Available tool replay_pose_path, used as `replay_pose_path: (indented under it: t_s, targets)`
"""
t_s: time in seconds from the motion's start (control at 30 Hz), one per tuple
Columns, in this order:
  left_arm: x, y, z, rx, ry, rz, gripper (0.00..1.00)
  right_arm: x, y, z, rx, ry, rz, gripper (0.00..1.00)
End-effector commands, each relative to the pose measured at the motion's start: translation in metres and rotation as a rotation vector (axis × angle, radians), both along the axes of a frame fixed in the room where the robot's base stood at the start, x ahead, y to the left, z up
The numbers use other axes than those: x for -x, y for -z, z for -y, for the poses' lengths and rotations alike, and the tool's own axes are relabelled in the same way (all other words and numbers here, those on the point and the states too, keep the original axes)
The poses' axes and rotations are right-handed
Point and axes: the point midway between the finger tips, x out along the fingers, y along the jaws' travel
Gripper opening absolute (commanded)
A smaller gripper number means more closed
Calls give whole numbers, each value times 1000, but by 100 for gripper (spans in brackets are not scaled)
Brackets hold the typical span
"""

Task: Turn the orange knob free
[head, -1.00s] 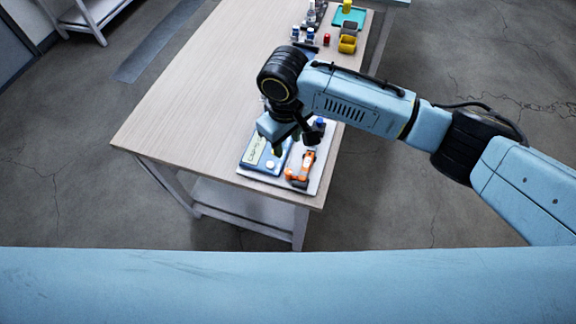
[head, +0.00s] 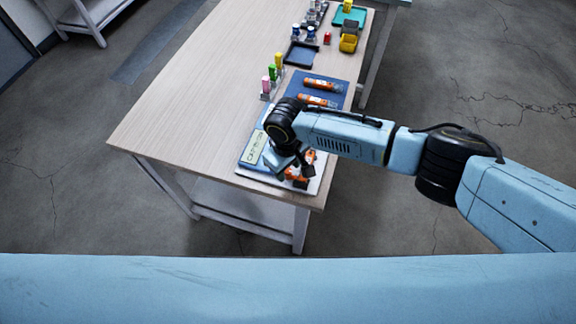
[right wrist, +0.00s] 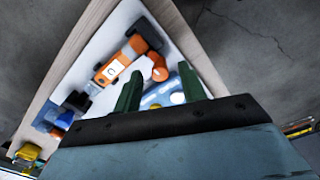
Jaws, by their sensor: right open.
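An orange device with a dark end (head: 299,182) lies on a white board (head: 314,186) near the table's front right corner. In the right wrist view it shows as an orange body with a white label (right wrist: 112,70) and a rounded orange knob (right wrist: 159,73) at its side. My right gripper (head: 298,172) is above the board, close over the device. In the right wrist view its two green fingers (right wrist: 161,84) are apart with nothing gripped; the knob appears just beyond the gap between the tips. Whether they touch it cannot be told. My left gripper is out of view.
A blue instrument with a pale display (head: 253,150) is beside the device. Behind are a blue mat (head: 331,84) with orange cylinders, a rack of coloured vials (head: 273,73), a dark tray (head: 300,55) and a yellow bin (head: 348,43). The table's left side is clear.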

Motion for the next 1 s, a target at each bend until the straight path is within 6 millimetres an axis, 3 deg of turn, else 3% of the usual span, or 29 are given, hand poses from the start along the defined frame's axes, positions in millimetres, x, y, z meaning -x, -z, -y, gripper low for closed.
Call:
replay_pose_path:
  t_s: [0.13, 0.47, 0.77, 1.0]
  targets:
    - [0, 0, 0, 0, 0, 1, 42, 0, 0, 0, 0, 0, 0, 41]
    - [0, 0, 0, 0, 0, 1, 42, 0, 0, 0, 0, 0, 0, 0]
    - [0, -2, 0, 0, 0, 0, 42, 1, -1, 0, 0, -32, -1, 0]
    - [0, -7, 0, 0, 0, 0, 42, 1, -1, 0, 0, -160, -3, 0]
